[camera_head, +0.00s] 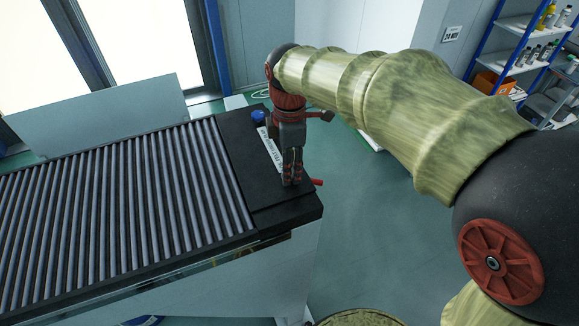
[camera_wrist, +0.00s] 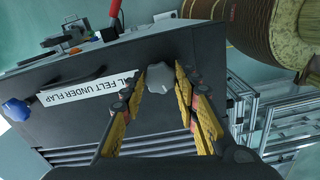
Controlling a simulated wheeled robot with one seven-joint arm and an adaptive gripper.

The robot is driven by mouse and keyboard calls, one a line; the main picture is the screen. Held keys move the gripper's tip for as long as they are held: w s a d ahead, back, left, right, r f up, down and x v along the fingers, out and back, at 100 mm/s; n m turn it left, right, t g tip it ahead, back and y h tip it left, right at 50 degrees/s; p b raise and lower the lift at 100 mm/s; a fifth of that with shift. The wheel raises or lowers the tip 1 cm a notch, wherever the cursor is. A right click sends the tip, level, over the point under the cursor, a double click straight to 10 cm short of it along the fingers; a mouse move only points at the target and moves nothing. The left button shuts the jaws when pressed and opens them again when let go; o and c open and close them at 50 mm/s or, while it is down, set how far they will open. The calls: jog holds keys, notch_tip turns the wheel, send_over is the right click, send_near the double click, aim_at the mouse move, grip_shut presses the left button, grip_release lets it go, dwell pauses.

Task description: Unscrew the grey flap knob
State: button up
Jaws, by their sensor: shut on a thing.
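The grey flap knob (camera_wrist: 160,77) is a lobed knob on the black panel (camera_wrist: 60,128) in the wrist view. My gripper (camera_wrist: 161,80) has its yellow-padded fingers on either side of the knob and is shut on it. In the head view my gripper (camera_head: 292,178) points down at the near right part of the black end panel (camera_head: 239,127), and the knob is hidden behind the fingers. A white label strip (camera_wrist: 88,87) beside the knob reads upside down, partly "FELT UNDER FLAP".
A blue knob (camera_head: 258,117) sits at the label's far end; it also shows in the wrist view (camera_wrist: 17,109). A red handle (camera_head: 318,182) sticks out past the panel edge. A roller conveyor (camera_head: 120,205) extends left. Open green floor (camera_head: 375,235) lies right; shelves (camera_head: 520,50) stand behind.

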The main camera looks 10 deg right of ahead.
jog(key=shift+r, duration=0.1)
jog(key=o, duration=1.2)
jog(key=shift+c, duration=0.2)
notch_tip(320, 180, up, 12)
